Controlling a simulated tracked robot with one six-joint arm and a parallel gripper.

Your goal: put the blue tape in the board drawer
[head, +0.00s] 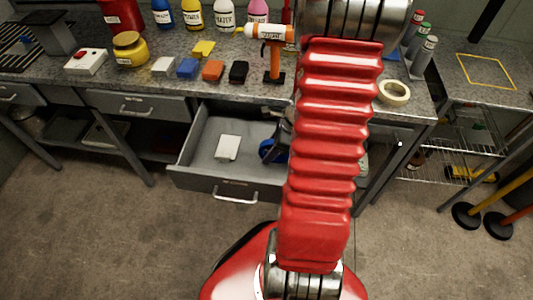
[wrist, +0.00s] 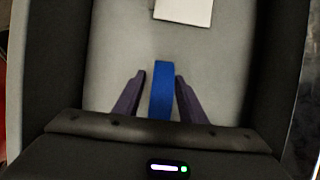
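The blue tape (head: 267,151) is inside the open board drawer (head: 207,178), partly hidden behind my arm in the head view. In the wrist view the blue tape (wrist: 161,90) is seen edge-on, upright between the fingers of my gripper (wrist: 160,92). A gap shows on each side of it, narrower on the right, so my gripper is open around the tape. I cannot tell whether the tape touches the drawer floor. A white card or pad (head: 228,147) lies flat in the drawer and also shows in the wrist view (wrist: 184,10).
Drawer walls stand close around my gripper. Open concrete floor (head: 90,235) lies at the front left.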

